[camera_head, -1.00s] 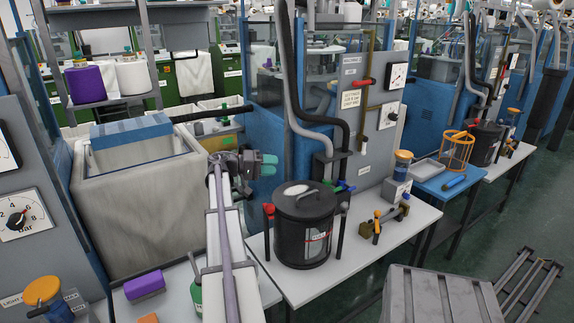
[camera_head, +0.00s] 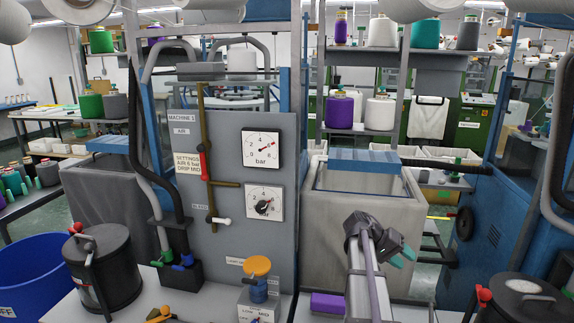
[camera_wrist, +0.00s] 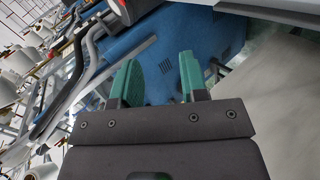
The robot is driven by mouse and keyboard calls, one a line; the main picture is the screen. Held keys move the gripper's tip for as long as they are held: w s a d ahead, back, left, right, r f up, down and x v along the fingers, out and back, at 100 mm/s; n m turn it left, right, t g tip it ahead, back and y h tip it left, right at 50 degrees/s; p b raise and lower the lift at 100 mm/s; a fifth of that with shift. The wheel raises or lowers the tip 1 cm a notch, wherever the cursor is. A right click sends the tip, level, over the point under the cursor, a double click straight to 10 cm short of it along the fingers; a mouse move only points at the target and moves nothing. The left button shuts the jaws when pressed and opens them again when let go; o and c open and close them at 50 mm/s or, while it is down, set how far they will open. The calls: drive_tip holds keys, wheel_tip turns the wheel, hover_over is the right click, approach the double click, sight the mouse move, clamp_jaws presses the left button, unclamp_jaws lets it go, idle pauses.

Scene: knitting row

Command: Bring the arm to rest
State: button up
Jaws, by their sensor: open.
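My gripper (camera_head: 403,257) is at the end of my raised arm (camera_head: 368,270), in the lower right of the head view. Its green-tipped fingers point right, in front of the large grey bin (camera_head: 335,215). In the wrist view the two green fingers of my gripper (camera_wrist: 158,80) stand apart with nothing between them. Blue machine panelling (camera_wrist: 172,35) shows behind them.
A panel with two gauges (camera_head: 263,150) stands left of the arm. An amber-capped unit (camera_head: 257,280) and a purple block (camera_head: 327,304) sit on the bench below. Dark lidded pots stand at left (camera_head: 100,270) and right (camera_head: 524,300). A blue tub (camera_head: 35,262) is at far left.

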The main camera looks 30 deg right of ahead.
drive_tip(key=w+a+f+n+t+y+p, duration=0.1)
drive_tip(key=w+a+f+n+t+y, duration=0.15)
drive_tip(key=a, duration=1.05)
drive_tip(key=w+a+f+n+t+y, duration=0.1)
drive_tip(key=w+a+f+n+t, duration=0.15)
drive_tip(key=a, duration=1.05)
drive_tip(key=s+a+n+t+y, duration=0.1)
drive_tip(key=s+a+n+y, duration=0.1)
drive_tip(key=a, duration=0.9)
drive_tip(key=s+a+n+t+y, duration=0.1)
drive_tip(key=s+a+n+y, duration=0.1)
drive_tip(key=a, duration=0.9)
drive_tip(key=shift+a+f+n+y+p, duration=0.25)
drive_tip(key=shift+f+n+y+p, duration=0.15)
drive_tip(key=shift+n, duration=0.3)
drive_tip(key=shift+r, duration=0.1)
